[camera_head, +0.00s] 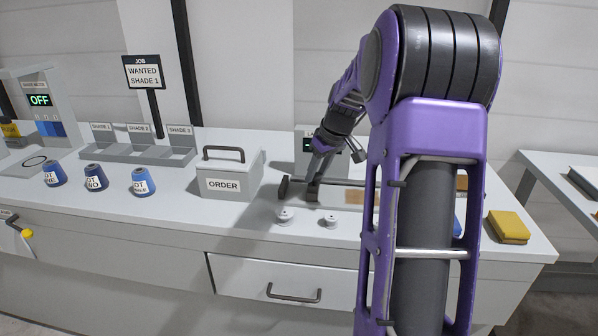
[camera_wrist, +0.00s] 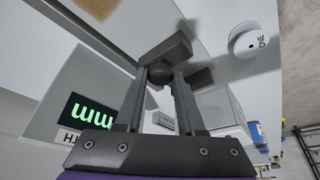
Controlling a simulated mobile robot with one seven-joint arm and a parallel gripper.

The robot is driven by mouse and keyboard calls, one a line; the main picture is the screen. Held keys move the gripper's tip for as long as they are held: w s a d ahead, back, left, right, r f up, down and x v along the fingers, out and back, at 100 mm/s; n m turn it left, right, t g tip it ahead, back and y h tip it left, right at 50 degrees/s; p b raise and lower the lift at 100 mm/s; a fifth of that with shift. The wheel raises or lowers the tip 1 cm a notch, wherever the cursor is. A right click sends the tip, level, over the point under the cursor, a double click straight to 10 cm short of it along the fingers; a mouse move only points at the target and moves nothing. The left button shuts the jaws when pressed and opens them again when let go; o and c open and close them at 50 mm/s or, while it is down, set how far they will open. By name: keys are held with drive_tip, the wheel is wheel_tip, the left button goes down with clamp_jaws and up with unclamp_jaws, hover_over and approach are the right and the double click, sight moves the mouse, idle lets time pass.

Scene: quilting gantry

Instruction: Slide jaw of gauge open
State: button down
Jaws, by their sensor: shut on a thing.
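The gauge (camera_head: 345,183) lies on the bench right of the order box, a pale bar with dark upright jaws. The left end jaw (camera_head: 283,187) stands at its left end. The sliding jaw (camera_head: 313,191) is a little to the right, with a gap between them. My gripper (camera_head: 314,177) reaches down onto the sliding jaw from above. In the wrist view my gripper's fingers (camera_wrist: 160,78) are closed on a dark round knob (camera_wrist: 158,71) of the dark jaw block (camera_wrist: 166,49). A green "mm" display (camera_wrist: 90,110) is at left; its number cannot be read.
Two small white spools (camera_head: 286,215) (camera_head: 331,220) stand in front of the gauge; one shows "ONE" in the wrist view. The grey order box (camera_head: 231,180) is to the left. My arm hides the gauge's right part.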

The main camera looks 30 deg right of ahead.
drive_tip(key=shift+s+d, duration=0.65)
drive_tip(key=shift+d, duration=0.35)
drive_tip(key=c, duration=0.5)
unclamp_jaws()
drive_tip(key=shift+s+r, duration=0.1)
drive_tip(key=shift+r, duration=0.2)
drive_tip(key=p+v, duration=0.2)
drive_tip(key=v, duration=1.4)
drive_tip(key=shift+s+r+p, duration=0.2)
drive_tip(key=shift+r+p, duration=0.1)
drive_tip(key=shift+r, duration=0.05)
